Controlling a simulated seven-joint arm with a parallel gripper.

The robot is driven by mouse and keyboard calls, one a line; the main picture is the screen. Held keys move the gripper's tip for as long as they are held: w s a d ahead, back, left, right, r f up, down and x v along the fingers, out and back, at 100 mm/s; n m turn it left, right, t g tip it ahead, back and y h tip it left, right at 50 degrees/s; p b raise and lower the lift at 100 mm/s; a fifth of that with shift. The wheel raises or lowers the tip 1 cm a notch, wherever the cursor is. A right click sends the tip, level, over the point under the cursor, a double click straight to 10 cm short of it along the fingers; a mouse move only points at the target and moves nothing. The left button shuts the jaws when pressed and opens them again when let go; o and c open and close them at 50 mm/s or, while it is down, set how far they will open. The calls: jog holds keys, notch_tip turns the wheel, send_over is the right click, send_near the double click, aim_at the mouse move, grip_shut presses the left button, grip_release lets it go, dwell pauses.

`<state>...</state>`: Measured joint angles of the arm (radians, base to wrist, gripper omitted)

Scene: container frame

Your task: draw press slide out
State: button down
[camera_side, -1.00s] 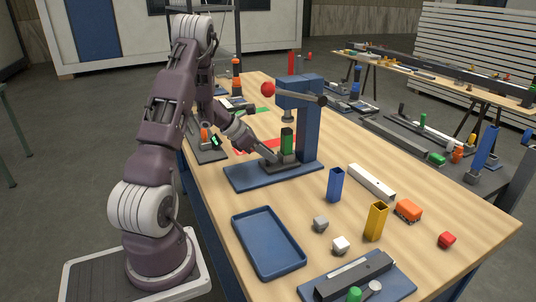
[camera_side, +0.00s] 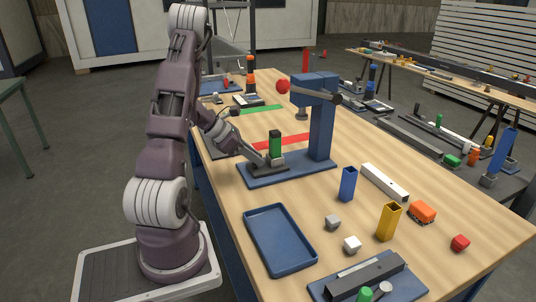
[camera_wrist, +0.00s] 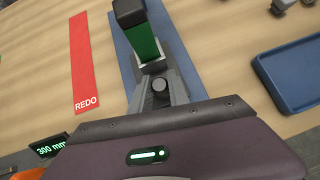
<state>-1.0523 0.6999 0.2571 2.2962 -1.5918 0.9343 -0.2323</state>
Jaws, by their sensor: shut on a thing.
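The blue press (camera_side: 321,120) stands on a blue base plate (camera_side: 312,172), with a lever ending in a red ball (camera_side: 283,87). Its grey slide (camera_side: 268,170) carries an upright green block with a dark top (camera_side: 275,146). The block stands left of the press ram (camera_side: 301,114), on the arm's side, not under it. My gripper (camera_side: 264,159) reaches down from the left and is shut on the slide at its near end.
A red strip marked REDO (camera_wrist: 83,60) lies beside the press, with a green strip (camera_side: 262,109) beyond. An empty blue tray (camera_side: 250,232) stands in front. Blue (camera_side: 347,184) and yellow (camera_side: 388,222) tubes, small cubes and a white bar (camera_side: 385,182) stand to the right.

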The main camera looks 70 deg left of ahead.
jog(key=shift+s+a, duration=0.1)
jog(key=shift+s, duration=0.5)
jog(key=c, duration=1.3)
grip_release()
jog(key=shift+o, duration=0.2)
jog(key=v, duration=0.7)
